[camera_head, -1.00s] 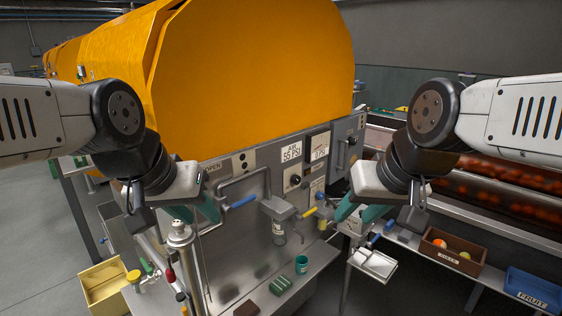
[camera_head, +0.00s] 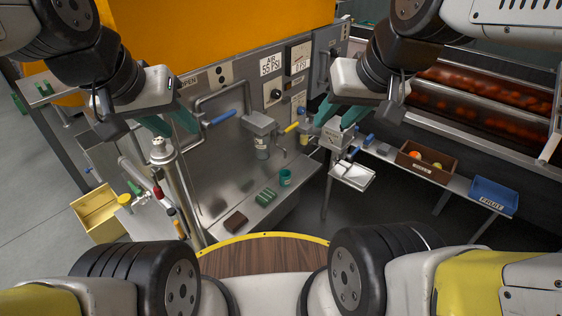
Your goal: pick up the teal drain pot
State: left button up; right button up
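The teal drain pot (camera_head: 286,177) is a small open-topped cup. It stands upright on the steel shelf (camera_head: 262,205) of the machine, near its front edge, right of a green block. My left gripper (camera_head: 172,124) has teal fingers spread apart. It is empty, above and to the left of the pot, near the grey pipe with the blue handle. My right gripper (camera_head: 339,118) also has its teal fingers apart and is empty. It is above and to the right of the pot, near the yellow-handled valve. Neither gripper touches the pot.
A green block (camera_head: 266,196) and a brown block (camera_head: 235,222) lie left of the pot. A spout with a clear jar (camera_head: 262,146) hangs behind it. A steel post (camera_head: 178,185) stands at left. A white tray (camera_head: 352,175), a brown crate (camera_head: 425,163) and a blue bin (camera_head: 492,195) are at right.

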aim_at(285, 174)
jog(key=i+l+u, duration=0.1)
jog(key=u, duration=0.25)
jog(key=l+u, duration=0.45)
jog(key=u, duration=0.25)
jog(key=l+u, duration=0.2)
jog(key=l, duration=1.1)
jog(key=l+u, duration=0.25)
jog(key=l, duration=1.1)
jog(key=j, duration=0.65)
jog(key=k+j+z, duration=0.1)
jog(key=j, duration=0.5)
jog(key=k+j, duration=0.15)
jog(key=j, duration=0.5)
jog(key=k+j+z, duration=0.2)
jog(key=j, duration=0.2)
jog(key=j+z, duration=0.2)
jog(key=j, duration=0.15)
jog(key=i+l+u, duration=0.2)
jog(key=l+u, duration=0.15)
